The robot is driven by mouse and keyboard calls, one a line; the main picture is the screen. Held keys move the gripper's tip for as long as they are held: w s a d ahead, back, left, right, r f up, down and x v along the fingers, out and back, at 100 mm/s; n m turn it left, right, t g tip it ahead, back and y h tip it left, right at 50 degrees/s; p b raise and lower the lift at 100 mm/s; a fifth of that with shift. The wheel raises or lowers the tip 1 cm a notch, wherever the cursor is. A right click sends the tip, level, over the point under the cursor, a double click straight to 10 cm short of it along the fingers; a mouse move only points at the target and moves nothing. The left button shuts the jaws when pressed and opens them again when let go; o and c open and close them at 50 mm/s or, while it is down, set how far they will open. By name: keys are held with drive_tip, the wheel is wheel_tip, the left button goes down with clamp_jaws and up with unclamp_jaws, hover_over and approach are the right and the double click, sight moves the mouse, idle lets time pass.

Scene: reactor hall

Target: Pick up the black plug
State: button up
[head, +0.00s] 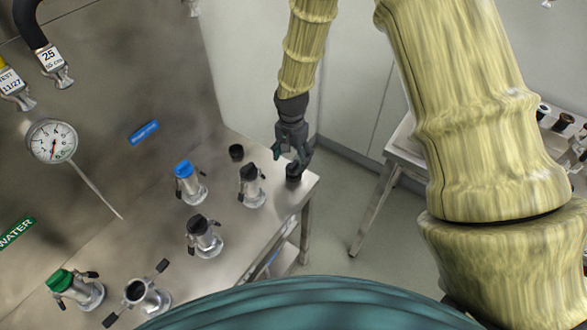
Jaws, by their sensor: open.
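My gripper (292,157) hangs fingers down over the right corner of the steel bench. It is open, with its fingertips just above or around the top of a small dark cylinder, a black plug (293,173), which stands upright near the bench edge. I cannot tell whether the fingers touch it. A second small black piece (236,152) stands further back against the wall panel; I cannot tell whether it is also a plug.
Steel fittings stand to the left on the bench: two black-topped (250,188) (204,236), one blue-topped (187,182), one green-topped (75,288), and one open-topped (145,297). A gauge (52,141) is on the panel. Another table (400,150) stands at right.

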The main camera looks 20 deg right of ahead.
sight(294, 164)
drive_tip(key=shift+w+d+f+p, duration=0.1)
drive_tip(key=shift+d+f+p, duration=0.05)
drive_tip(key=shift+f+p, duration=0.45)
drive_tip(key=shift+d+f+p, duration=0.15)
drive_tip(key=shift+f+p, duration=0.2)
drive_tip(key=shift+f, duration=0.4)
drive_tip(key=shift+f+p, duration=0.3)
drive_tip(key=shift+f, duration=0.85)
drive_tip(key=c, duration=1.1)
drive_tip(key=shift+r, duration=0.15)
